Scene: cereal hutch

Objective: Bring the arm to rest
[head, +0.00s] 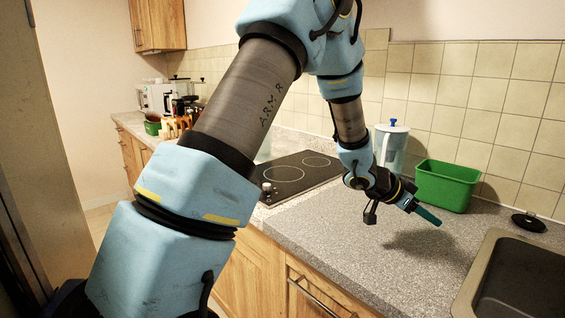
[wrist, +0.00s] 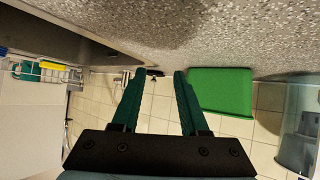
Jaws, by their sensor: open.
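My gripper (head: 428,216) is at the end of my arm, which reaches across the picture in the head view. It hangs above the grey speckled countertop (head: 330,238), in front of the green bin and left of the sink. In the wrist view my gripper (wrist: 153,80) shows two dark green fingers spread apart with nothing between them. Its shadow falls on the counter below, so it is clear of the surface.
A green bin (head: 447,186) and a clear jug with a blue knob (head: 391,150) stand by the tiled wall. A sink (head: 510,285) is at the right, with a black round object (head: 528,222) behind it. A black hob (head: 300,172) lies left. The front counter is bare.

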